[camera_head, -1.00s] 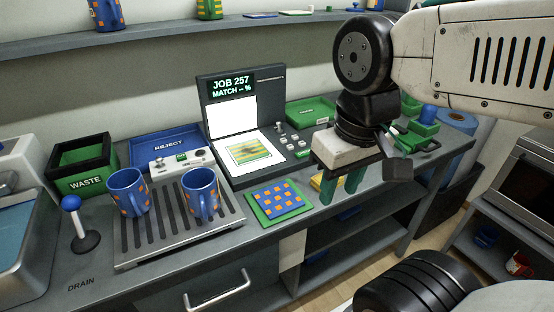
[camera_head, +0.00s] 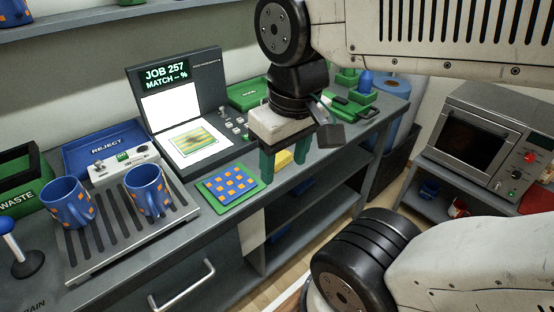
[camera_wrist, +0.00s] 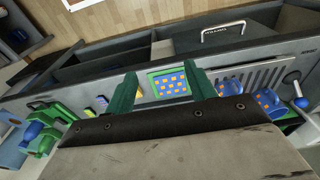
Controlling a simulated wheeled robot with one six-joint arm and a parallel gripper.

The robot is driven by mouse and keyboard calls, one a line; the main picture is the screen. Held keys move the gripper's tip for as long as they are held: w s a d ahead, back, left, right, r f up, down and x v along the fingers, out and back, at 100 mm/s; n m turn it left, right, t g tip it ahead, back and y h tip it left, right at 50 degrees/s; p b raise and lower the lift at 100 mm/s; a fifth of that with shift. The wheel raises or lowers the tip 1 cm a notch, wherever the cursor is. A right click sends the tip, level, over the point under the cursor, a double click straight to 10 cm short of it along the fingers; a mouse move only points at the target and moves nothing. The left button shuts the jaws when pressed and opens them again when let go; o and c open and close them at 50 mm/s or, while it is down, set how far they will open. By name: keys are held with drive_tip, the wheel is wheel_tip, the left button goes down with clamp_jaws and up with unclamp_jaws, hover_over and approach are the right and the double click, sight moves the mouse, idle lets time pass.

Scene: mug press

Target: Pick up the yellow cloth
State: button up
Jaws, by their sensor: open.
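A yellow folded thing, which looks like the yellow cloth (camera_head: 283,159), lies on the counter near its front edge, right of the orange-and-blue patterned square. It is partly hidden by my gripper (camera_head: 284,168). In the head view my gripper's two green fingers point down, apart and empty, on either side of it in the picture; I cannot tell the depth. In the wrist view my gripper (camera_wrist: 163,78) is open, with the patterned square between the fingers. A small yellow patch (camera_wrist: 139,93) shows beside the left finger there.
The patterned square on a green base (camera_head: 231,185) lies left of my gripper. Two blue mugs (camera_head: 68,203) (camera_head: 147,190) stand on the drain rack (camera_head: 125,227). Green items and a blue roll (camera_head: 392,90) are at the right end.

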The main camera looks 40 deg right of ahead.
drive_tip(key=o, duration=0.5)
drive_tip(key=shift+w+d+f, duration=0.1)
drive_tip(key=shift+d+f, duration=0.15)
drive_tip(key=o, duration=0.4)
drive_tip(key=w+d+f+g, duration=0.1)
drive_tip(key=w, duration=0.1)
drive_tip(key=w+d+f+m, duration=0.1)
drive_tip(key=w+d, duration=0.1)
drive_tip(key=w+d+f+g, duration=0.1)
drive_tip(key=f, duration=0.1)
drive_tip(key=shift+w+d+m+g, duration=0.3)
drive_tip(key=shift+w+d+m, duration=0.1)
drive_tip(key=shift+c, duration=0.2)
drive_tip(key=n+t, duration=0.1)
drive_tip(key=n, duration=0.2)
hover_over(280, 157)
wheel_tip(280, 157, down, 8)
drive_tip(key=shift+w+f, duration=0.1)
drive_tip(key=shift+f, duration=0.3)
drive_tip(key=shift+w+f, duration=0.2)
drive_tip(key=shift+f, duration=1)
drive_tip(key=shift+w+f, duration=0.15)
drive_tip(key=shift+f, duration=1.1)
drive_tip(key=shift+w+f, duration=0.2)
drive_tip(key=shift+f, duration=1)
